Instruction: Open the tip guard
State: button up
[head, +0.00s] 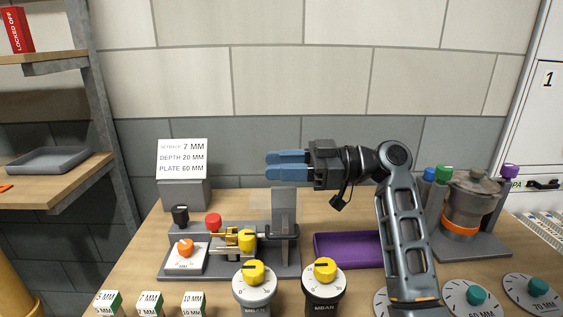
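A translucent grey upright panel (284,208), which looks like the tip guard, stands at the right end of a grey fixture (283,263) on the bench. A dark bracket joins its lower part. On the fixture beside it are a brass burner piece (224,241), a yellow knob (247,240), a red button (213,222), a black knob (181,215) and an orange knob (185,247). My gripper (268,163) points left with two blue fingers, just above the panel's top edge in the picture. Its fingers look close together; the gap is unclear. I see nothing held.
A purple tray (347,250) lies right of the fixture, partly behind my arm. Yellow-knobbed gauges (254,287) stand at the front. A metal pot (470,200) and coloured-capped bottles stand at the right. A sign (182,160) stands behind the fixture.

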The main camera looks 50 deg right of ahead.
grip_shut()
dwell(0.3)
dwell(0.9)
jog(key=c, duration=0.6)
grip_release()
jog(key=shift+c, duration=0.2)
jog(key=o, duration=0.6)
jog(key=shift+o, duration=0.2)
jog(key=b+v, duration=0.2)
jog(key=v, duration=0.6)
